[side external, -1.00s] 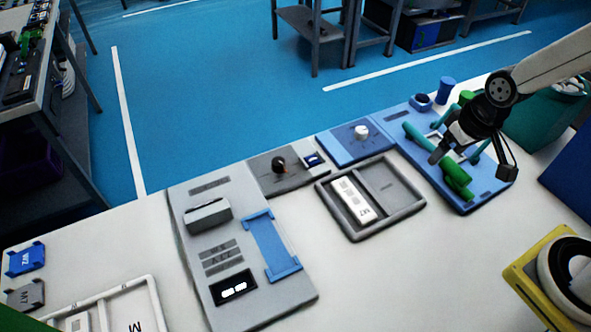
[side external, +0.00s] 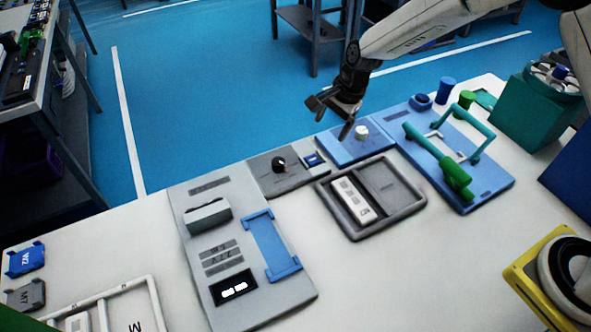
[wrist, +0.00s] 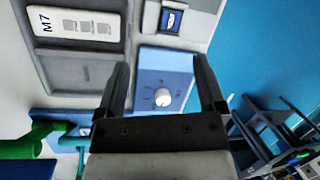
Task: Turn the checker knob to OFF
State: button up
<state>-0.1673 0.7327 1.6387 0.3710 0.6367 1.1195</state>
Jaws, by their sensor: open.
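A white round knob (side external: 361,131) sits on a small blue panel (side external: 340,148) at the back of the bench. In the wrist view the knob (wrist: 162,98) shows between my fingers, with faint marks around it on the panel (wrist: 168,68). My gripper (side external: 333,116) is open and empty, above and beside this panel; it seems apart from the knob. A black knob (side external: 279,165) with a light pointer tip stands on the grey panel (side external: 262,182) to the left. No readable label tells which one is the checker knob, and I cannot read either setting.
A grey tray (side external: 377,228) holding a white M7 unit (side external: 352,201) lies in front. A blue fixture (side external: 484,193) with a green handle (side external: 436,158) and raised teal bar (side external: 474,119) stands right. A small blue switch (side external: 314,160) sits between the knobs.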

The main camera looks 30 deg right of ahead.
aim_at(279, 161)
jog(key=w+a+f+m+y, duration=0.1)
jog(key=w+a+f+m, duration=0.4)
jog(key=a, duration=0.2)
jog(key=shift+w+a+f+m+g+y, duration=0.2)
jog(key=shift+a+f+m+g+y, duration=0.1)
jog(key=shift+a+m+y, duration=0.1)
jog(key=shift+x, duration=3.85)
grip_shut()
